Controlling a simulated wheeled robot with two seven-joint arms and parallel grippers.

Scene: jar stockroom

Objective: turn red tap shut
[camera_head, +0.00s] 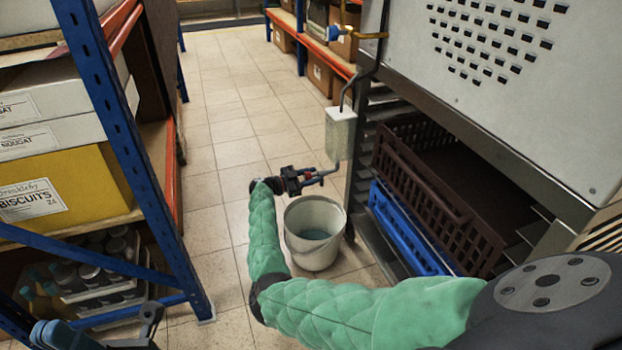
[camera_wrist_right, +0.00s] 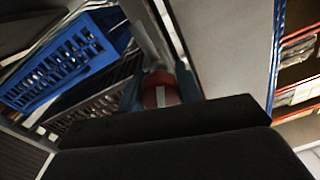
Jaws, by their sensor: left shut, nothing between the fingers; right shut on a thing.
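The red tap (camera_wrist_right: 158,90) shows in the right wrist view as a round red knob with a pale stripe, between the fingers of my right gripper (camera_wrist_right: 160,98). In the head view my right gripper (camera_head: 308,177) is shut on the tap at the end of a spout, under a pale box (camera_head: 340,134). The gripper mostly hides the tap there. My left gripper (camera_head: 150,322) is at the bottom left of the head view, shut and empty, away from the tap.
A pale bucket (camera_head: 301,253) with liquid stands on the floor below the tap. A blue-posted shelf (camera_head: 115,115) with boxes is at left. A rack with a brown crate (camera_head: 447,215) and a blue crate (camera_head: 405,235) is at right. The tiled aisle beyond is clear.

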